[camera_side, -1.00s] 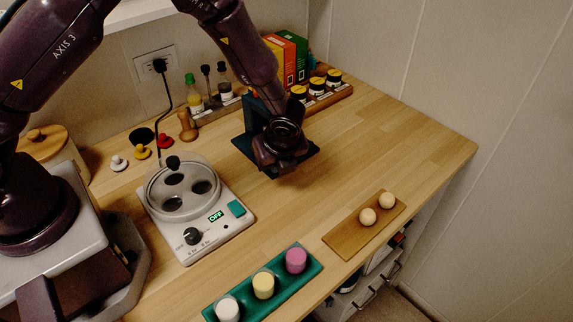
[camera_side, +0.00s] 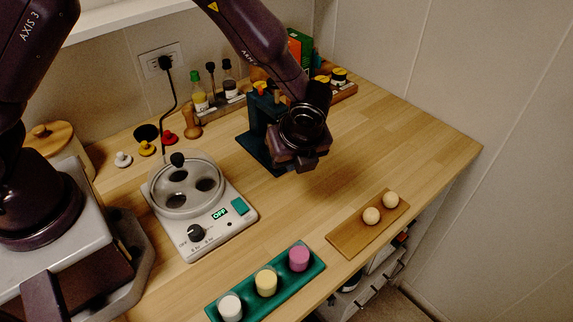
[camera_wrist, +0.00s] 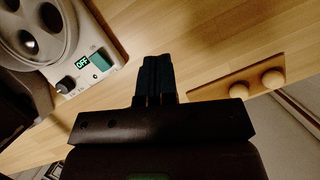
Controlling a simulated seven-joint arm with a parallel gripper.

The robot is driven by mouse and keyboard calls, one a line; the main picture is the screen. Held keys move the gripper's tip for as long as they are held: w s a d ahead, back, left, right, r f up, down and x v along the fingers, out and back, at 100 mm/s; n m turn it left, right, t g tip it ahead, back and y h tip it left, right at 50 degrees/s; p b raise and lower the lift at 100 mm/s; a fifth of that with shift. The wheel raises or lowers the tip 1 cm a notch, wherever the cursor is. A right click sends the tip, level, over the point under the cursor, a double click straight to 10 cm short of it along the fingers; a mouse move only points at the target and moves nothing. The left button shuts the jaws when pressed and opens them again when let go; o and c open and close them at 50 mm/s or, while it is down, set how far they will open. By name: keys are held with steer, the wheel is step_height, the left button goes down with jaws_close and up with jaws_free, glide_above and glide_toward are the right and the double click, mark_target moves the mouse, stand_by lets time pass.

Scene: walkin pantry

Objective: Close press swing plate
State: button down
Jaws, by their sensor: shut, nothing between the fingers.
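The press is a dark teal stand with an upright (camera_side: 262,115) and a flat base (camera_side: 259,150), behind the middle of the counter. Small light and reddish parts show at its top. My gripper (camera_side: 306,163) is just right of the upright, in front of it and over the base's right edge; I cannot tell whether they touch. My arm and gripper hide part of the press, and I cannot make out the swing plate or its angle. In the wrist view my gripper (camera_wrist: 155,62) shows its dark fingers together, shut and empty, over bare wood.
A green tray (camera_side: 248,300) with white, yellow and pink cylinders and a wooden board (camera_side: 350,240) with two balls lie in front. Bottles and jars line the back. The right counter is clear.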

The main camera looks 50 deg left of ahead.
steer(key=w+r+n+g, duration=0.3)
steer(key=w+n+g, duration=0.1)
steer(key=w+n, duration=0.6)
steer(key=shift+n+h, duration=0.3)
steer(key=shift+n, duration=0.2)
steer(key=x, duration=0.6)
steer(key=s+x, duration=0.1)
steer(key=x, duration=0.2)
steer(key=shift+s+d+f, duration=0.1)
steer(key=shift+d+f, duration=0.05)
steer(key=shift+f, duration=0.15)
steer(key=a, duration=0.1)
steer(key=s+a, duration=0.1)
steer(key=shift+s+a+f, duration=0.1)
steer(key=shift+s+a, duration=0.2)
steer(key=shift+s, duration=0.05)
steer(key=shift+s+a, duration=0.3)
steer(key=shift+a, duration=0.1)
